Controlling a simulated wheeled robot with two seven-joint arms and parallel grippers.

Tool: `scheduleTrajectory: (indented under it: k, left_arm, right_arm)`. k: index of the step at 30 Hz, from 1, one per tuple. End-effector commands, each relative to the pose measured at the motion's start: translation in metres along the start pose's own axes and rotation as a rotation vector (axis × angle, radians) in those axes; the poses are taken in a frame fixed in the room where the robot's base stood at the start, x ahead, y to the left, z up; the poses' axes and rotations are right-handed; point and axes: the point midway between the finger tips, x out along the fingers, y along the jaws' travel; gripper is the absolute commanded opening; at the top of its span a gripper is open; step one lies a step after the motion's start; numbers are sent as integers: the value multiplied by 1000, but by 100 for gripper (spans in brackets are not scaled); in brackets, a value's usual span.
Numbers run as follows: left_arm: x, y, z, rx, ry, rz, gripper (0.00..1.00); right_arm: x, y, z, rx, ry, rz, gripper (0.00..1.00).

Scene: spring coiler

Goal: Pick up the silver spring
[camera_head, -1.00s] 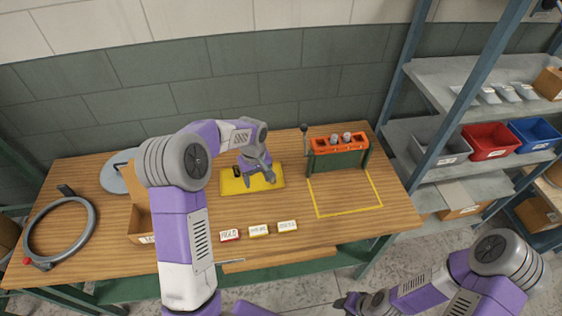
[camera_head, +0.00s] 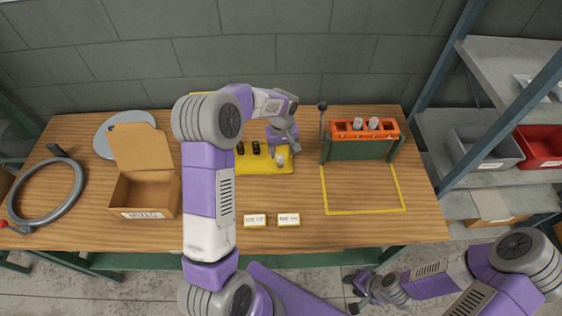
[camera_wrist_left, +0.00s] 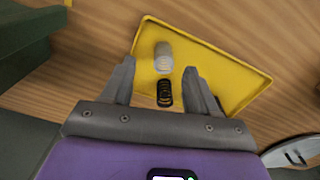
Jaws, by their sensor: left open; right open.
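The silver spring (camera_head: 280,160) stands on the right part of the yellow tray (camera_head: 250,168), just below my left gripper (camera_head: 287,153). In the left wrist view the silver spring (camera_wrist_left: 163,58) shows just beyond the gap between the open, empty fingers of my left gripper (camera_wrist_left: 159,66). A black spring (camera_wrist_left: 165,93) lies nearer, between the fingers as seen there. In the head view, black springs (camera_head: 256,148) stand to the left on the tray. My right gripper (camera_head: 360,294) is open and empty, low in front of the table.
An orange-topped rack (camera_head: 345,130) holding silver pieces (camera_head: 373,123) stands right of the tray, with a lever beside it. An open cardboard box (camera_head: 145,190) stands on the left. Label cards (camera_head: 288,220) lie in front. The yellow-outlined area (camera_head: 362,190) is bare.

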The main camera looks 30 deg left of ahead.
Motion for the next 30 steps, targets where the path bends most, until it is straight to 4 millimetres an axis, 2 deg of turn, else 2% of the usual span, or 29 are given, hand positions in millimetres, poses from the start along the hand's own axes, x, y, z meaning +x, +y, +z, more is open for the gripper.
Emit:
scheduleTrajectory:
  k: [10, 13, 20, 30]
  left_arm:
    - [48, -6, -1, 0, -3, -1, 59]
    - [54, -6, -1, 0, -2, -1, 59]
    - [55, -6, -2, -1, -1, 0, 59]
    - [54, -6, -2, -1, -1, 0, 7]
  right_arm:
    - [3, 1, 0, 0, 0, 0, 43]
    - [3, 1, 0, 0, 0, 0, 43]
    - [3, 1, 0, 0, 0, 0, 43]
    - [3, 1, 0, 0, 0, 0, 43]
